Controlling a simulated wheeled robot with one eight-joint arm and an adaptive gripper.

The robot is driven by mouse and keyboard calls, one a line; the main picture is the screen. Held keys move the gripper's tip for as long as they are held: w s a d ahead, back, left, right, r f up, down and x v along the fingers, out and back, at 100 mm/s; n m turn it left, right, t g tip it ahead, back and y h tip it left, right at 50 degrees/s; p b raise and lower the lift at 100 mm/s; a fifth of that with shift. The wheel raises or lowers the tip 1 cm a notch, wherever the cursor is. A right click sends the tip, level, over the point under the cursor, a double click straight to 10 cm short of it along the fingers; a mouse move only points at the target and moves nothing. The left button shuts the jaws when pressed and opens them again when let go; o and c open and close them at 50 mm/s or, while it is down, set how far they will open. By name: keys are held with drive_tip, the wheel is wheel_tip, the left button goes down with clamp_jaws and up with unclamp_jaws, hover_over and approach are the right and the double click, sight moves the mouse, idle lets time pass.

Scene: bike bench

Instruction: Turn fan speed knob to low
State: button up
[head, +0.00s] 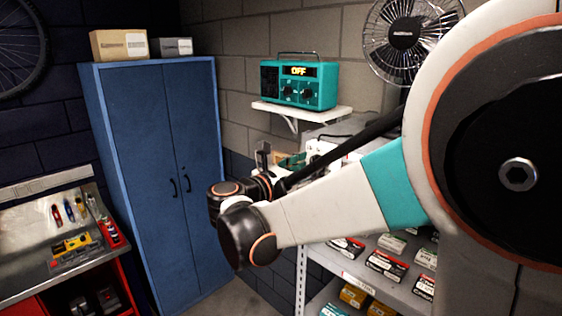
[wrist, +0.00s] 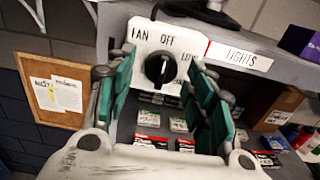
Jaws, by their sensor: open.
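The fan speed knob (wrist: 159,68) is black and round with a raised grip. It sits on a white panel (wrist: 143,36) marked "FAN", "OFF" and a partly hidden "LO" label at right. The knob's grip looks roughly upright, towards "OFF"; its exact pointing is hard to read. My gripper (wrist: 163,65) is open, with teal-padded fingers on the left and right of the knob and a gap on each side. In the head view my gripper (head: 284,160) is small and partly hidden by my arm, and the knob cannot be made out. The fan (head: 405,34) is on the wall at upper right.
A "LIGHTS" label (wrist: 240,57) is right of the knob panel on the shelf edge. Boxes (head: 386,264) fill the shelves below. A teal radio (head: 299,82) showing "OFF" stands on a wall shelf (head: 295,108). A blue cabinet (head: 150,160) is at left.

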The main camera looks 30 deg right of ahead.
drive_tip(key=shift+a, duration=0.2)
drive_tip(key=shift+c, duration=0.9)
drive_tip(key=shift+d, duration=0.1)
drive_tip(key=c, duration=0.9)
